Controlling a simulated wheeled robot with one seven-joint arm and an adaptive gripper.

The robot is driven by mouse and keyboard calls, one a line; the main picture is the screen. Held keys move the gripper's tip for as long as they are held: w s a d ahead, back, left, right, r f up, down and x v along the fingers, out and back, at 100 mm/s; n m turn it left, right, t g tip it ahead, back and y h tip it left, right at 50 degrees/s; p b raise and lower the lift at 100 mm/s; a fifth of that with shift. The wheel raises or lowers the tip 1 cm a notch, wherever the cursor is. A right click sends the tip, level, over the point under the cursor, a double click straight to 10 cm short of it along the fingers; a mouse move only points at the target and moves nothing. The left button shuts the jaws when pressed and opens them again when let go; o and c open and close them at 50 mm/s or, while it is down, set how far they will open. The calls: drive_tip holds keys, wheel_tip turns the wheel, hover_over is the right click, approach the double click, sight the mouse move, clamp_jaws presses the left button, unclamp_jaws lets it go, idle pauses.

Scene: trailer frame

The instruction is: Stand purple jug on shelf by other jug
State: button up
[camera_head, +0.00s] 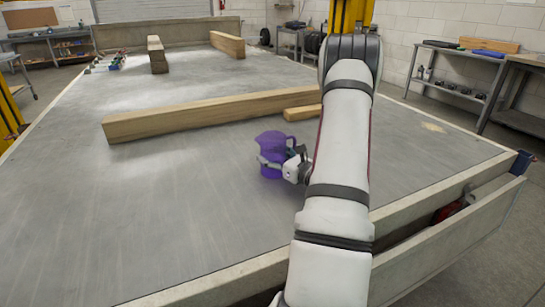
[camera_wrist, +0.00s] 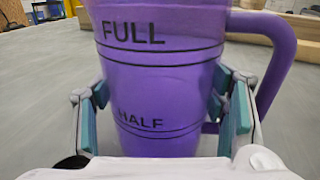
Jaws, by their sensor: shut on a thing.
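The purple jug (camera_head: 271,152) is upright over the grey trailer deck in the head view. In the wrist view the jug (camera_wrist: 160,75) fills the middle, with "FULL" and "HALF" marks facing me and its handle (camera_wrist: 270,50) on the right. My gripper (camera_head: 285,164) is shut on the jug's body, with one teal-padded finger on each side in the wrist view (camera_wrist: 163,110). I cannot tell whether the jug's base touches the deck. I cannot make out the other jug or a shelf holding it.
A long wooden beam (camera_head: 210,115) lies behind the jug, with a short block (camera_head: 301,113) beside it. More beams (camera_head: 157,55) lie farther back. Metal shelving (camera_head: 455,75) stands at the right wall. The deck's front left (camera_head: 130,220) is clear. A low side board (camera_head: 450,240) edges the right.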

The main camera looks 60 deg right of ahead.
drive_tip(key=shift+f, duration=0.15)
drive_tip(key=o, duration=1.3)
drive_tip(key=shift+c, duration=0.2)
drive_tip(key=shift+o, duration=0.2)
drive_tip(key=shift+r, duration=0.2)
